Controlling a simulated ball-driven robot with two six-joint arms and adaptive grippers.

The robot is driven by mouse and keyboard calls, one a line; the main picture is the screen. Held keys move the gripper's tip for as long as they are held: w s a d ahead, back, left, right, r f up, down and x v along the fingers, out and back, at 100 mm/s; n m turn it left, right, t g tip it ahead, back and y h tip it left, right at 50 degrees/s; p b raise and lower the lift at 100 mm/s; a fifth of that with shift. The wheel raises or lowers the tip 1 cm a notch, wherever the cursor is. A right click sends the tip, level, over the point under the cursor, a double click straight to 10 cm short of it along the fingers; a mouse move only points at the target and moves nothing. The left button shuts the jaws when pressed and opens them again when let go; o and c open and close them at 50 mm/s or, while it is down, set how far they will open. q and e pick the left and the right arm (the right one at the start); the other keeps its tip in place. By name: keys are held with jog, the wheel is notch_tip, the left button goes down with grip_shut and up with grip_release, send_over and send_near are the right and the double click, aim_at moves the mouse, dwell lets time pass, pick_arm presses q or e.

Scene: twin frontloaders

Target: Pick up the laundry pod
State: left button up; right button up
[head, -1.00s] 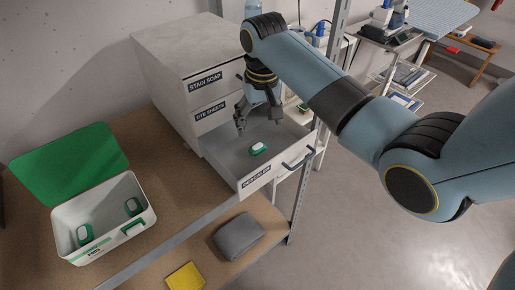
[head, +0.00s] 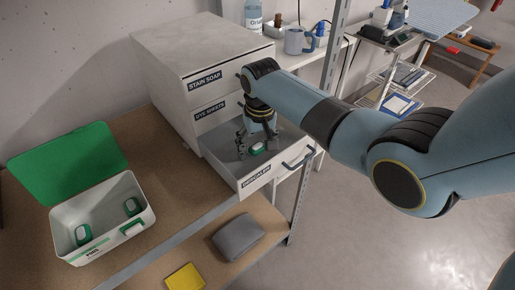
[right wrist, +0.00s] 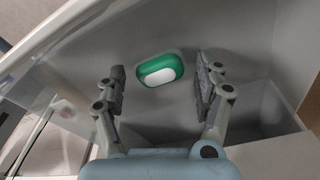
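A green and white laundry pod (head: 257,148) lies on the floor of the open bottom drawer (head: 231,168) of the white cabinet. It also shows in the right wrist view (right wrist: 160,70), between and just beyond the fingertips. My right gripper (head: 259,151) is open, reaching down into the drawer over the pod, with a finger on either side; in the right wrist view (right wrist: 160,88) nothing is between the pads. My left gripper is not in view.
The open white box (head: 72,211) with a green lid (head: 68,163) stands on the brown bench left of the cabinet (head: 172,60). The drawer's walls and front surround my gripper closely. A grey cloth (head: 238,237) and a yellow item (head: 185,277) lie on the lower shelf.

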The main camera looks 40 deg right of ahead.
jog(key=c, duration=0.8)
jog(key=shift+o, duration=0.2)
